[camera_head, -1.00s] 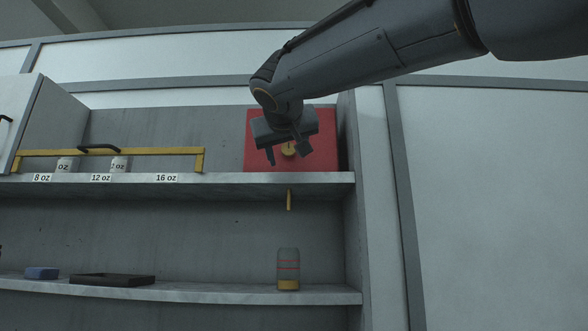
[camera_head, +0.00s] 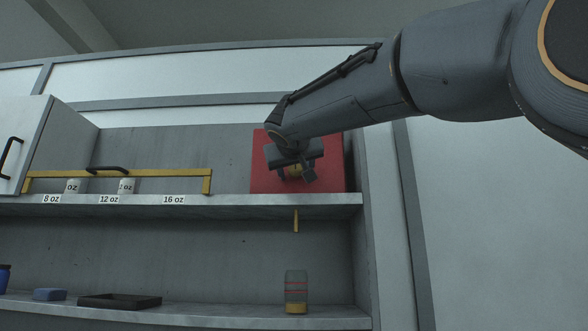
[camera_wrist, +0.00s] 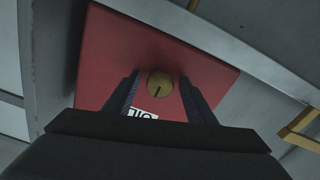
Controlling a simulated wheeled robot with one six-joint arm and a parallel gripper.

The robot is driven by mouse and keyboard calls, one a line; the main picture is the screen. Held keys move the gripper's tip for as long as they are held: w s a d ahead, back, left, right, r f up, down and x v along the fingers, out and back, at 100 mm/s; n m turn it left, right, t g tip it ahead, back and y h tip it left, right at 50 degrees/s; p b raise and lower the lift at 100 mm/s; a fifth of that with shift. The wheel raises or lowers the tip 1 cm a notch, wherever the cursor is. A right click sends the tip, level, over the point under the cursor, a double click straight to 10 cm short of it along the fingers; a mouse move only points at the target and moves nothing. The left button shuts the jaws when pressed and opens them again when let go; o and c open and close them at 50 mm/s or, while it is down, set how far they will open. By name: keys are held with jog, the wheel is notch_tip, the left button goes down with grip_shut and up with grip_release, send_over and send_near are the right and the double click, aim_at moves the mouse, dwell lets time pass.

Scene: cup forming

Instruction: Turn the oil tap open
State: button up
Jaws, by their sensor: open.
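The oil tap is a round brass knob (camera_wrist: 160,84) with a dark slot mark, on the front of a red box (camera_head: 264,176) on the upper shelf. In the wrist view the red box (camera_wrist: 120,52) fills the middle, with a white label below the knob, partly hidden. My gripper (camera_head: 295,178) is in front of the box. In the wrist view my gripper (camera_wrist: 158,92) is open, with one finger on each side of the knob; I cannot tell whether they touch it. A brass spout (camera_head: 296,221) hangs below the shelf under the box.
A clear container (camera_head: 296,286) with red lines and a brass base stands on the lower shelf below the spout. A dark tray (camera_head: 119,301) and blue block (camera_head: 49,294) lie left. A yellow rail (camera_head: 150,174) fronts small cups on the upper shelf.

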jog(key=shift+a, duration=0.1)
jog(key=c, duration=1)
jog(key=shift+c, duration=0.2)
jog(key=shift+n, duration=0.3)
jog(key=n, duration=0.3)
jog(key=shift+n, duration=0.3)
jog(key=n, duration=0.4)
jog(key=shift+n, duration=0.3)
jog(key=n+p, duration=0.1)
jog(key=n, duration=0.3)
jog(key=shift+r+p, duration=0.1)
jog(key=shift+p, duration=0.2)
jog(key=shift+n+p, duration=0.6)
jog(key=shift+n, duration=1.2)
